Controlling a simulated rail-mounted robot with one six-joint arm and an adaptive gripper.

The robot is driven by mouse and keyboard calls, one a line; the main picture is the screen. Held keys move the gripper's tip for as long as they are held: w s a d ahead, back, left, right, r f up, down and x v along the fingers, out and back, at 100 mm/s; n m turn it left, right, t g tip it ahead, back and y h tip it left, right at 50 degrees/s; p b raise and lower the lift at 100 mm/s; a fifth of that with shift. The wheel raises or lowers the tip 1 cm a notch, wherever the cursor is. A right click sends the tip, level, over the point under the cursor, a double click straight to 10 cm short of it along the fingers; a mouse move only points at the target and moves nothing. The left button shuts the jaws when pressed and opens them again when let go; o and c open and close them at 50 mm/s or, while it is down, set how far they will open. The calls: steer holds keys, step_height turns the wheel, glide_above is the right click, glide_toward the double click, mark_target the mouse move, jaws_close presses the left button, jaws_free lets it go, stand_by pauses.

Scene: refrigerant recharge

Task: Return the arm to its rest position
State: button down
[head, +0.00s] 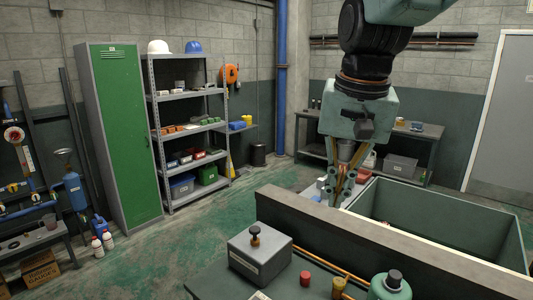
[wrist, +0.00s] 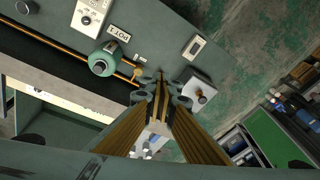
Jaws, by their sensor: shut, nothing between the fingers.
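My gripper (head: 338,202) hangs from the arm at the right of centre in the head view, pointing down. Its fingers are closed together with nothing between them. It appears beyond the beige wall edge, near the open green bin; its exact height is unclear. In the wrist view the shut gripper (wrist: 160,88) shows from above, its tips meeting over the green bench area. The tips seem clear of the bench objects.
The front bench holds a grey box with a black knob (head: 258,258), a red cap (head: 305,278) and a green canister (head: 390,286). The canister (wrist: 102,62) also shows in the wrist view. The open green bin (head: 450,215) stands at right.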

steer(key=s+d+f+n+b, duration=0.1)
steer(key=s+d+f, duration=0.2)
steer(key=s, duration=1)
steer(key=s+d+f+n+t+b, duration=0.1)
steer(key=s+d+f+n+b, duration=0.1)
steer(key=s, duration=1.2)
steer(key=shift+s+d+f, duration=0.25)
steer(key=shift+d+f, duration=0.25)
steer(key=shift+f, duration=0.25)
steer(key=c, duration=3.4)
jaws_free()
steer(key=shift+c, duration=0.2)
